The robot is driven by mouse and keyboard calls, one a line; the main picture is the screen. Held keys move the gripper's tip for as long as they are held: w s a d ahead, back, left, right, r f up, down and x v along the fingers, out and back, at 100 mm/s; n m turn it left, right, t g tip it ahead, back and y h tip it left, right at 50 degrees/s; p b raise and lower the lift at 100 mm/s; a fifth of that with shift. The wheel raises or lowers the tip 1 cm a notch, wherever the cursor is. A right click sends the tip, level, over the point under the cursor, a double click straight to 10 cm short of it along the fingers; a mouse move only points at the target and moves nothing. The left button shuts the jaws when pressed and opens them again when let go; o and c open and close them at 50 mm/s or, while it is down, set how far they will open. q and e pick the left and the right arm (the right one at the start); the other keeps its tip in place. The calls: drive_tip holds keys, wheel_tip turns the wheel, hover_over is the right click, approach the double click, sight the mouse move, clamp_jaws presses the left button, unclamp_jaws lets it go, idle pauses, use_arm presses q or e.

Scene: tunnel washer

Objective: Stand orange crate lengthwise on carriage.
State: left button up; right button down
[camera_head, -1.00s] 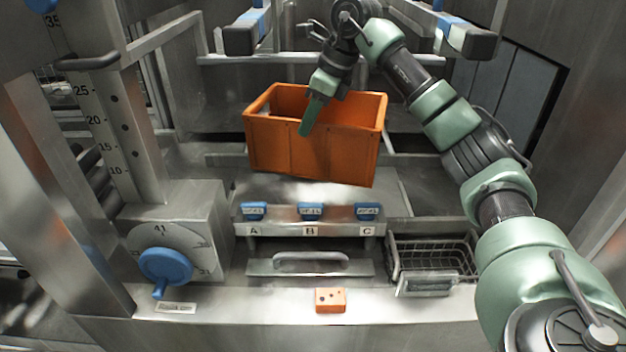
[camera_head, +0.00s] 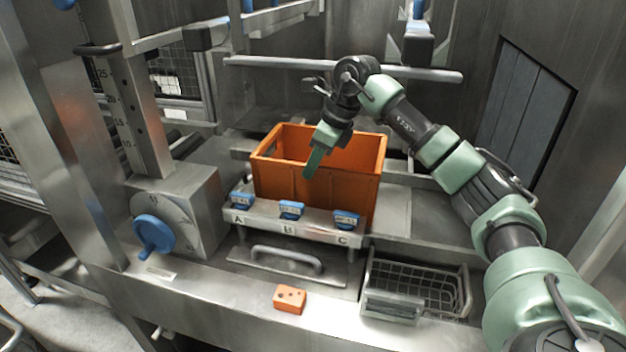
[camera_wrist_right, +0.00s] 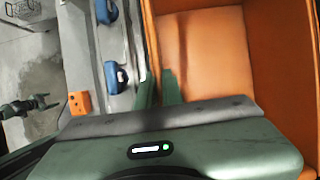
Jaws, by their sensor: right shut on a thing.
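The orange crate (camera_head: 330,192) is upright and open at the top, in the middle of the head view, over the carriage plate (camera_head: 392,213) behind a rail lettered A, B, C. The rail and blue clips hide its lower front edge, so I cannot tell whether it touches the plate. My right gripper (camera_head: 314,165) is shut on the crate's near wall, one finger outside. In the right wrist view the crate's inside (camera_wrist_right: 205,50) shows beside the fingers (camera_wrist_right: 160,88). A small green arm end, seemingly my left gripper (camera_wrist_right: 45,102), shows at the left there; its jaws are unclear.
Blue clips (camera_head: 291,210) line the rail. A wire basket (camera_head: 418,287) is at front right. An orange block with holes (camera_head: 289,298) lies on the front ledge. A blue-handled dial (camera_head: 153,235) stands at left. A horizontal bar (camera_head: 425,75) crosses behind the crate.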

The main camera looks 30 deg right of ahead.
sight(311, 181)
wheel_tip(311, 181, down, 4)
drive_tip(key=shift+r+p, duration=0.1)
drive_tip(key=shift+p, duration=0.25)
drive_tip(key=shift+a, duration=0.1)
drive_tip(key=c, duration=1.6)
unclamp_jaws()
drive_tip(key=shift+f, duration=0.2)
drive_tip(key=shift+o, duration=0.2)
drive_tip(key=shift+r, duration=0.1)
drive_tip(key=b+v, duration=0.1)
drive_tip(key=v, duration=0.6)
drive_tip(key=shift+r+b, duration=0.3)
